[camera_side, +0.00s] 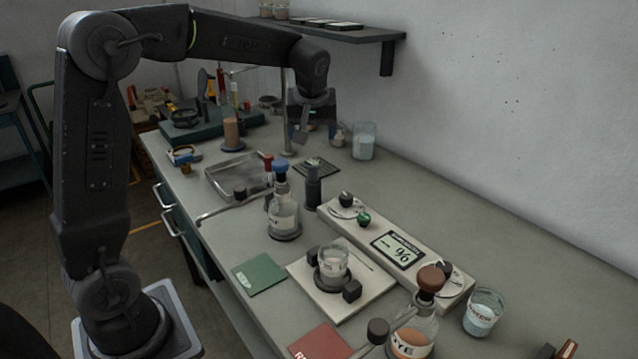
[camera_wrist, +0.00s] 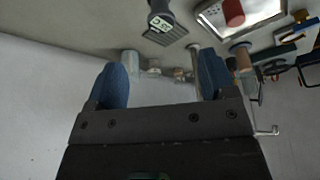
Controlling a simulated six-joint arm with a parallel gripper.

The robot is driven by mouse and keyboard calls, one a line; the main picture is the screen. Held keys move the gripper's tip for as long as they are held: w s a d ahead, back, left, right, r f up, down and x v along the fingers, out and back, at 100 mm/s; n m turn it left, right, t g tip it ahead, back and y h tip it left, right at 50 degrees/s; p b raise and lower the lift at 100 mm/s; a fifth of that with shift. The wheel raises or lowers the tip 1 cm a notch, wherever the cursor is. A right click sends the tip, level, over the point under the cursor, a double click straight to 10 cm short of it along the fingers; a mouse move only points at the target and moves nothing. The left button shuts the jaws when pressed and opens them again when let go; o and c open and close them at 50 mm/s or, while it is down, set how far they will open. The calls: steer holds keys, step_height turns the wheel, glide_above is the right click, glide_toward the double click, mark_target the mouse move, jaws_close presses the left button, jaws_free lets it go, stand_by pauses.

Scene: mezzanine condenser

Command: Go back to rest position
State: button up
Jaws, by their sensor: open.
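No object touches the fingers in either view.
A jar (camera_side: 364,141) stands right of my gripper, below a wall shelf (camera_side: 335,32). A metal tray (camera_side: 213,172), a blue-capped bottle (camera_side: 284,217), a balance-like console (camera_side: 436,268) and a white plate with a beaker (camera_side: 373,291) occupy the bench. Bare bench lies along the wall.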

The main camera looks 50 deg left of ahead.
steer(key=s+d+m+t+h, duration=0.1)
steer(key=s+d+m, duration=0.4)
steer(key=s, duration=0.7)
steer(key=s+d+m+t+h, duration=0.2)
steer(key=s+d+m, duration=0.3)
steer(key=s+d, duration=0.4)
steer(key=s, duration=0.4)
steer(key=shift+d+f+m+h, duration=0.25)
steer(key=shift+d+m+h, duration=0.05)
